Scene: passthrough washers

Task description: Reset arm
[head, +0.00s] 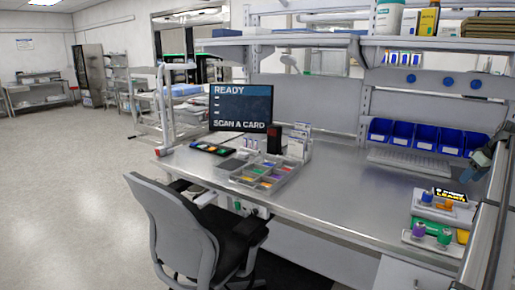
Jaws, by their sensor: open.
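The rest of my arm is mostly cut off by the right edge.
Fixtures with purple and green knobbed parts (431,230) stand at the bench's right. A compartment tray (262,175), a monitor (241,108) and a keyboard (410,161) are on the bench (330,195). Blue bins (415,136) line the back. A chair (170,225) stands in front. The bench middle is clear.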

